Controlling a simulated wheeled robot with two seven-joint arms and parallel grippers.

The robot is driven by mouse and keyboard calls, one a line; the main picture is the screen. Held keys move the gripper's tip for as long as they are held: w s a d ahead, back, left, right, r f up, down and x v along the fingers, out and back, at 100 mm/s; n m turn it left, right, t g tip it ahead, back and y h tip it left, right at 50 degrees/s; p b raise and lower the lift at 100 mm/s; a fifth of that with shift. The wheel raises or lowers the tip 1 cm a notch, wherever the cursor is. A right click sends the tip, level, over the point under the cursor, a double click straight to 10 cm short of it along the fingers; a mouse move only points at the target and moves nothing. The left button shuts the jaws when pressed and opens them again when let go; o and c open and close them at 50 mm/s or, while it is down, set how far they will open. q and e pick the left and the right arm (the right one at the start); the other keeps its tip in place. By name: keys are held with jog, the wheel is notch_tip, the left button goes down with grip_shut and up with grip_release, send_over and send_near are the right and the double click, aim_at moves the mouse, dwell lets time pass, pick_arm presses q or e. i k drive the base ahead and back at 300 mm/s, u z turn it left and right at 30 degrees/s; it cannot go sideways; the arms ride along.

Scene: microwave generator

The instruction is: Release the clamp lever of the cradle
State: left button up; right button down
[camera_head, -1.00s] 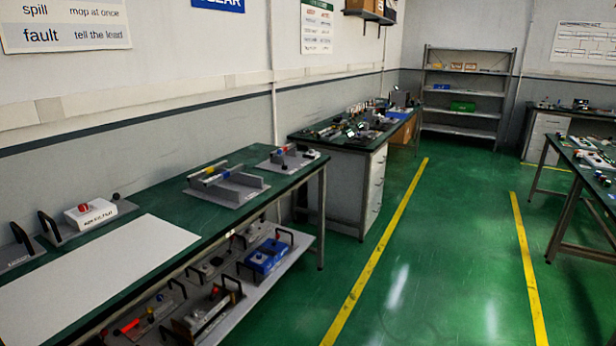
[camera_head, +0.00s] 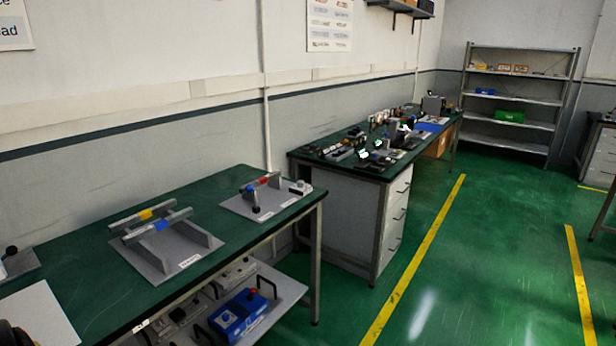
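A grey fixture (camera_head: 190,258) with two raised side walls lies on the green workbench (camera_head: 110,290). Two light bars lie across it, one with a yellow band (camera_head: 146,214) and one with a blue band (camera_head: 162,225). Behind it, to the right, a smaller grey plate (camera_head: 240,208) carries a red-marked bar (camera_head: 262,181), a dark-knobbed post (camera_head: 254,197) and a small block with a knob (camera_head: 299,187). Their labels are too small to read, so I cannot tell which is the cradle or which part is its clamp lever.
A lower shelf (camera_head: 285,285) holds a blue box (camera_head: 240,315) and other devices. A second bench (camera_head: 335,185) with drawers and clutter stands beyond. A white sheet (camera_head: 40,315) lies at the near left. The green floor (camera_head: 460,270) to the right is open, with yellow lines.

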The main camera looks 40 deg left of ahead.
aim_at(249, 187)
jog(key=u, duration=0.15)
jog(key=i, duration=2)
jog(key=u, duration=1.5)
jog(key=i, duration=0.95)
jog(key=u, duration=1.25)
jog(key=i, duration=0.15)
jog(key=u, duration=0.15)
